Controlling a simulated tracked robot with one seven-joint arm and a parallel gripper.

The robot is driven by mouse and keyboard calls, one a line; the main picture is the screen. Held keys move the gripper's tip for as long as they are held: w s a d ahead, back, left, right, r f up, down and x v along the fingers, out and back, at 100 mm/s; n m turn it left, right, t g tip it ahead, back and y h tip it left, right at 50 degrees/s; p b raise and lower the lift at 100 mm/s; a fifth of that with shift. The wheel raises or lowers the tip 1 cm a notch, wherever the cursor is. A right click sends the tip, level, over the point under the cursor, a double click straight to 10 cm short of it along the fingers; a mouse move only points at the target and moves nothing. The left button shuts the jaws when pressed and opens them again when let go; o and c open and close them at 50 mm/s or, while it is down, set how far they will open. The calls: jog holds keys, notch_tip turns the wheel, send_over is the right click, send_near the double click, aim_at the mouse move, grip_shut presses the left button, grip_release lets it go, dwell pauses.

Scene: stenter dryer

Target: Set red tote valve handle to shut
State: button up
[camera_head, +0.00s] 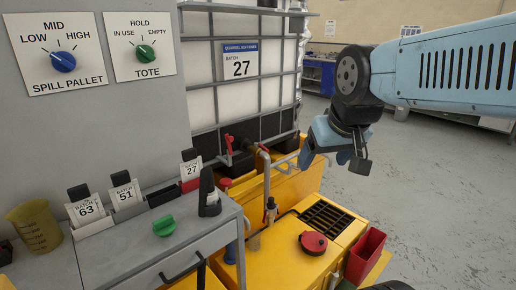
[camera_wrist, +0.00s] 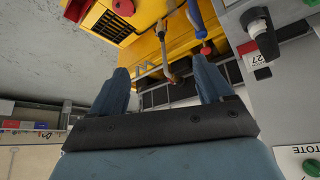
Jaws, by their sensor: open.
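The red tote valve handle (camera_head: 229,146) is at the bottom front of the caged white tote (camera_head: 204,80), beside a dark valve outlet. It appears as a short red lever standing roughly upright. A grey pipe (camera_head: 266,170) runs down just right of the outlet. My gripper (camera_head: 325,156) hangs in the air to the right of the handle, clear of it. In the wrist view its two blue fingers (camera_wrist: 162,70) are spread with nothing between them. I cannot make out the handle clearly in the wrist view.
A yellow spill pallet (camera_head: 275,262) with a black grate (camera_head: 325,216) and red cap (camera_head: 313,242) lies below. A grey bench (camera_head: 155,250) with batch cards and a green knob (camera_head: 164,226) stands at left. Grey floor (camera_head: 430,190) is open at right.

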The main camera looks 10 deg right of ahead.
aim_at(264, 148)
jog(key=w+d+t, duration=0.1)
jog(key=w, duration=0.4)
jog(key=w+f+t, duration=0.1)
jog(key=w, duration=0.5)
jog(key=w+d, duration=0.1)
jog(key=w, duration=0.5)
jog(key=shift+d+f+n+t+h, duration=0.2)
jog(key=shift+d+n+t+h, duration=0.15)
jog(key=shift+n+t+h, duration=0.05)
jog(key=c, duration=0.7)
jog(key=shift+o, duration=0.2)
jog(key=w+d+f+n+t+y, duration=0.1)
jog(key=w+f+t, duration=0.1)
jog(key=w+f, duration=0.45)
jog(key=w+f+n+t+y, duration=0.1)
jog(key=w+f+t, duration=0.15)
jog(key=w, duration=0.75)
jog(key=w+d+f+n+t+y, duration=0.1)
jog(key=w+f, duration=0.4)
jog(key=w, duration=0.3)
jog(key=w+f+n+t+y, duration=0.1)
jog(key=w+f+t+y, duration=0.2)
jog(key=f, duration=0.8)
jog(key=x, duration=1.3)
jog(key=shift+w+r, duration=0.2)
jog(key=shift+w, duration=0.15)
jog(key=shift+c, duration=0.5)
grip_shut()
